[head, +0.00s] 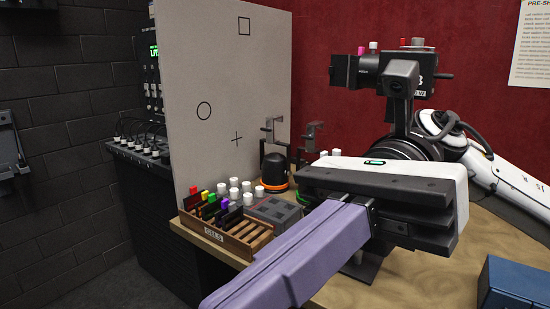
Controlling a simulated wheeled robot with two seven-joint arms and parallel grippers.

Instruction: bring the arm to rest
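My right arm (515,180) comes in from the right, white with black joints. Its gripper has a wide white and black body. A long purple part (295,260) extends from this body toward the lower left and out of the bottom edge. I cannot tell whether the gripper is open or shut, and its fingertips are not clearly seen. My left gripper is not in view.
A wooden table (410,275) holds a slotted wooden rack (240,240) with coloured pieces, several white cylinders, a black and orange dome (275,172) and a blue box (512,285). A grey board (225,90) stands behind. The purple part passes close to the rack in the picture.

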